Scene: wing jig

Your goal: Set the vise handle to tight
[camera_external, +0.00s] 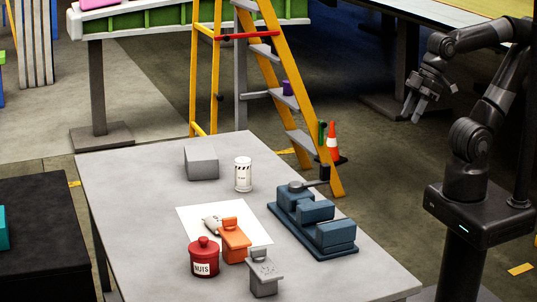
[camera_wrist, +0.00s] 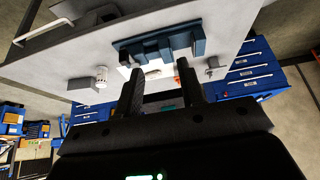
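The blue vise (camera_external: 312,222) stands on the right side of the grey table in the external view. Its handle (camera_external: 312,184), a grey round hub with a dark bar, sits at the vise's far end, with the bar pointing right. The vise also shows in the wrist view (camera_wrist: 160,43), but I cannot clearly make out its handle there. My gripper (camera_external: 420,108) is raised to the right of the table, well apart from the vise. In the wrist view its two fingers (camera_wrist: 161,97) stand apart with nothing between them.
The grey table (camera_external: 130,190) also bears a grey block (camera_external: 201,163), a white canister (camera_external: 243,175), a paper sheet (camera_external: 190,214), an orange object (camera_external: 235,242), a red nuts jar (camera_external: 203,260) and a grey object (camera_external: 263,275). A yellow ladder (camera_external: 300,95) and cone (camera_external: 333,142) stand behind.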

